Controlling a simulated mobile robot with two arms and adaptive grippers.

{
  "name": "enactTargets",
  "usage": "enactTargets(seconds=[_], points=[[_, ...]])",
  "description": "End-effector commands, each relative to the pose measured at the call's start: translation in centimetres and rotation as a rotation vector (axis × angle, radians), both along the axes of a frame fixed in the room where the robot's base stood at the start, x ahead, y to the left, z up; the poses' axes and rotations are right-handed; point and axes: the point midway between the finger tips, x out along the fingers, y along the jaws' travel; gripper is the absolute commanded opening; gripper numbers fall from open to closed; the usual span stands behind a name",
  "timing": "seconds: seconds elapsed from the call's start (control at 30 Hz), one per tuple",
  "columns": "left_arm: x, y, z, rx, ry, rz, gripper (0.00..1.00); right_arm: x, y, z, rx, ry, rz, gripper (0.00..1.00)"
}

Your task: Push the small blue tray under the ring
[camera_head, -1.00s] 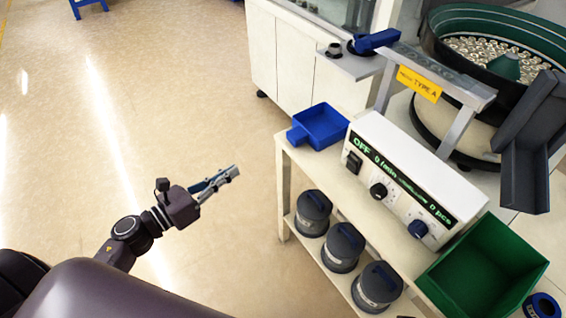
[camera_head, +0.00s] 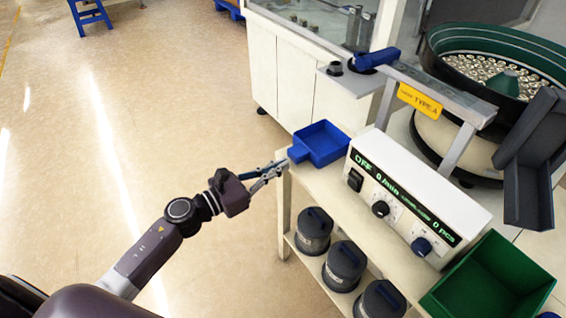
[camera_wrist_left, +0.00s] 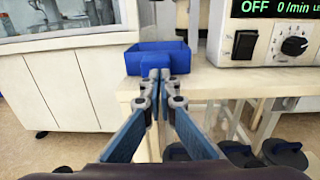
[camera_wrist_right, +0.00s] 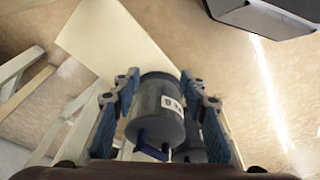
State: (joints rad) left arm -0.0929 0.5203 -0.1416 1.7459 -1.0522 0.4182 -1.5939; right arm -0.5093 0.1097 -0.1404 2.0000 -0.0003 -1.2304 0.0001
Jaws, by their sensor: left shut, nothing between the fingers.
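The small blue tray (camera_head: 322,141) sits on the near left corner of the white bench top, its short handle (camera_head: 298,153) towards my left gripper (camera_head: 284,166). That gripper is shut and empty, its tips right at the handle; I cannot tell whether they touch. The left wrist view shows the tray (camera_wrist_left: 150,52) straight beyond the closed fingertips (camera_wrist_left: 160,75). A small dark round piece (camera_head: 335,68) sits on a metal plate behind the tray; I cannot tell whether it is the ring. My right gripper (camera_wrist_right: 157,82) is open, with a grey canister (camera_wrist_right: 156,112) showing between its fingers.
A white control box (camera_head: 415,200) reading OFF stands right of the tray. A green bin (camera_head: 490,285) is at the front right. Several grey canisters (camera_head: 345,265) stand on the lower shelf. A bowl feeder (camera_head: 490,65) is at the back right. Open floor lies left.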

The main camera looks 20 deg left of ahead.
Motion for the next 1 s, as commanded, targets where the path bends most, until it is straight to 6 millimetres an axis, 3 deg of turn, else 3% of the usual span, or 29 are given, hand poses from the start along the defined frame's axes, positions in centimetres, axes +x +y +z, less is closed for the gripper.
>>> enactTargets(seconds=[0.63, 0.73, 1.0], points=[[1.7, -1.2, -0.1, 0.0, 0.0, 0.001, 0.0, 0.4, 0.1, -0.5, 0.002, -0.005, 0.001, 0.4], [3.2, -2.2, 0.0, -0.002, -0.002, 0.0, 0.0, 0.3, 0.1, -0.3, 0.001, -0.002, 0.001, 0.4], [8.2, -5.9, -0.1, -0.001, -0.003, 0.001, 0.0, 0.3, -0.1, 3.2, 0.001, -0.021, -0.002, 0.4]])
